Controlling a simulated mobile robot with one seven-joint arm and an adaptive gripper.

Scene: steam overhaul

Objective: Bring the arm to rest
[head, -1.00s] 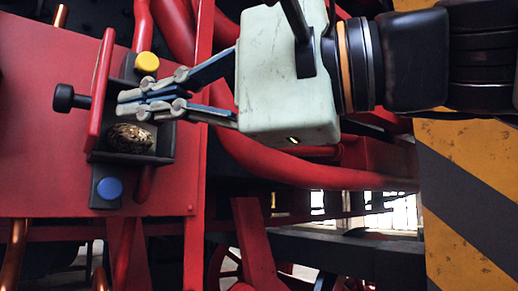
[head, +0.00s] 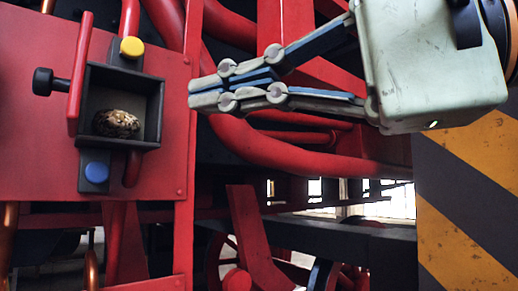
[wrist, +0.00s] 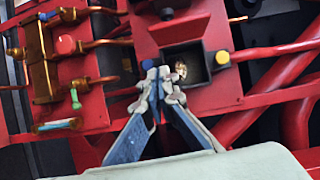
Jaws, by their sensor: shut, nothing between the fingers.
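My gripper (head: 192,93) is shut and empty, pointing left in the head view. Its fingertips are to the right of an open dark box (head: 155,118) on a red panel (head: 40,160), apart from it in the picture. The wrist view also shows my gripper (wrist: 158,78) shut, its tips overlapping the left part of the box in the picture. A speckled brown lump (head: 116,123) lies inside the box. The red door (head: 80,75) of the box stands open at its left, with a black knob (head: 44,82).
A yellow button (head: 131,47) is above the box and a blue button (head: 96,172) below it. Red pipes (head: 290,150) run behind my gripper. A striped yellow-black surface (head: 465,200) stands at right. The wrist view shows copper pipework with a red knob (wrist: 66,45).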

